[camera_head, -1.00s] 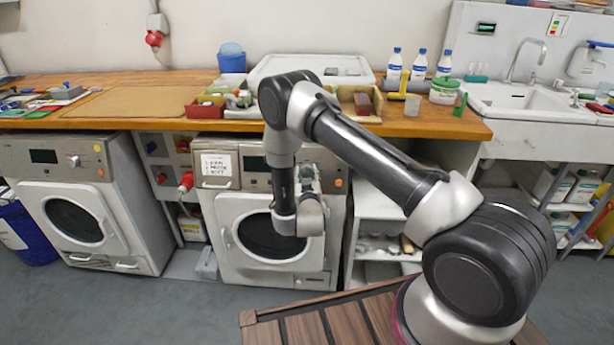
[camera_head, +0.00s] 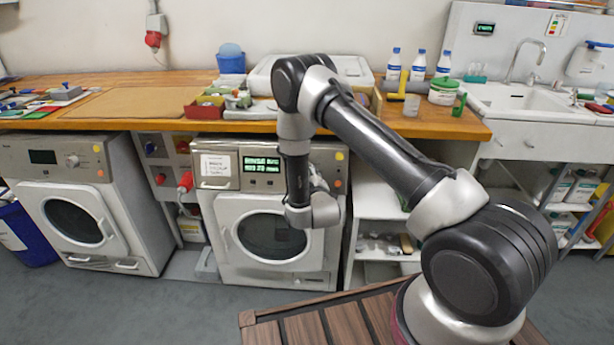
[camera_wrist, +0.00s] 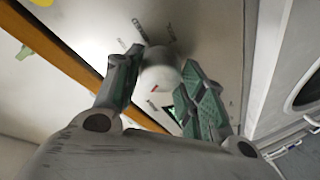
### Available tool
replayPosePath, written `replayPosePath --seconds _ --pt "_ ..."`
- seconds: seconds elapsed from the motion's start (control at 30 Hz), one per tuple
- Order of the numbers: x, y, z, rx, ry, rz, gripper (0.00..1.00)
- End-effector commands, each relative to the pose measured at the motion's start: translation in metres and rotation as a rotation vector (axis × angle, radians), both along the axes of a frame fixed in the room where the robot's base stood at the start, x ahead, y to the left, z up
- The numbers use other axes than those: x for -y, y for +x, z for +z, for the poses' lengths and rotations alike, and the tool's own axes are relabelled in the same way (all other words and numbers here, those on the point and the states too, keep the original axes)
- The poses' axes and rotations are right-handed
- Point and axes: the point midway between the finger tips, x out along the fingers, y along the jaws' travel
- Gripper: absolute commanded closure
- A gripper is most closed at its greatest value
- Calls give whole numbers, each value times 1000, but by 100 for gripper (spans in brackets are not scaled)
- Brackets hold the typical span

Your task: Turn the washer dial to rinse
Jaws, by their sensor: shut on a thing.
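The washer (camera_head: 225,262) is the right one of two white front-loading machines under the wooden counter. Its display (camera_head: 262,165) is lit with green text, too small to read surely. In the wrist view the round pale dial (camera_wrist: 160,79) sits between the two green-padded fingers of my gripper (camera_wrist: 163,62), which is shut on it. A small red mark shows on the dial's face. Dark labels surround it on the panel; I cannot tell which one the mark faces. In the head view my gripper (camera_head: 318,182) is at the washer's panel, and the arm hides most of the dial.
A second machine (camera_head: 100,205) stands at the left, with a red plug (camera_head: 186,181) between the two. The wooden counter (camera_head: 130,124) above holds boxes and bottles. Open white shelves (camera_head: 372,205) stand close on the washer's right. Grey floor lies in front.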

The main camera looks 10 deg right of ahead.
Motion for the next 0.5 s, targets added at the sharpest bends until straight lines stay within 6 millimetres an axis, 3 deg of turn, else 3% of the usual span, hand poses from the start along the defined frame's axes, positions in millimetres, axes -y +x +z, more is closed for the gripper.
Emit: replayPosePath --seconds 0.5 --pt "0 0 0 -45 -134 45 83"
